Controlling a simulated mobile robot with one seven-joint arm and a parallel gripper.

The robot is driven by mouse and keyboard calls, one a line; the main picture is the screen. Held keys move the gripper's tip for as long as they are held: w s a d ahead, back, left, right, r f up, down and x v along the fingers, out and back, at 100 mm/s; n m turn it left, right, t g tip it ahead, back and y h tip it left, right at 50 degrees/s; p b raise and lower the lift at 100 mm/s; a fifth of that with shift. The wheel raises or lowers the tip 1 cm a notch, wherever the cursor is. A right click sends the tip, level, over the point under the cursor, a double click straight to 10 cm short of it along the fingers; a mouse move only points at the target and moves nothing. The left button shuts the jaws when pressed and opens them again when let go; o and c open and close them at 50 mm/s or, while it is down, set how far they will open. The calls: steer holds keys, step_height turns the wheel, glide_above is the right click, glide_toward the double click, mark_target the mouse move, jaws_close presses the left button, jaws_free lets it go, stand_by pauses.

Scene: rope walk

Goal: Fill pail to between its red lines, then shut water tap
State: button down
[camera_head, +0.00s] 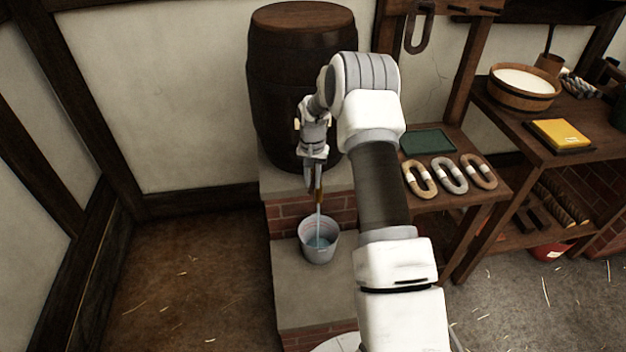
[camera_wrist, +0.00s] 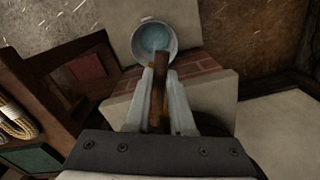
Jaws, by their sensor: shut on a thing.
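The grey metal pail (camera_head: 319,256) stands upright on the lower stone step, below the barrel (camera_head: 300,75). A thin stream of water (camera_head: 319,218) runs down from the tap into it. Bluish water shows inside the pail; a faint reddish line shows on its inner wall, but I cannot tell the exact level against the lines. In the wrist view the pail (camera_wrist: 171,53) is beyond my fingertips. My gripper (camera_head: 313,176) is in front of the barrel, above the pail. It is shut on the brown tap handle (camera_wrist: 161,72). The tap body is mostly hidden.
A bench at right holds a green pad (camera_head: 428,142) and three rope coils (camera_head: 449,175). A further table holds a wooden tub (camera_head: 523,87) and a yellow block (camera_head: 559,134). The floor left of the step is clear apart from straw.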

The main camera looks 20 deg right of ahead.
steer(key=shift+w+a+m+b, duration=0.25)
steer(key=shift+w+a+m, duration=0.05)
steer(key=shift+m, duration=0.55)
steer(key=shift+w+a+m+b, duration=0.2)
steer(key=shift+w+a+m, duration=0.15)
steer(key=shift+m, duration=0.45)
steer(key=shift+w+a+m+b, duration=0.25)
steer(key=shift+w+a+m, duration=0.05)
steer(key=shift+m, duration=0.55)
steer(key=c, duration=0.8)
jaws_free()
step_height(320, 180, up, 18)
steer(key=shift+f+p, duration=0.25)
steer(key=shift+p, duration=0.75)
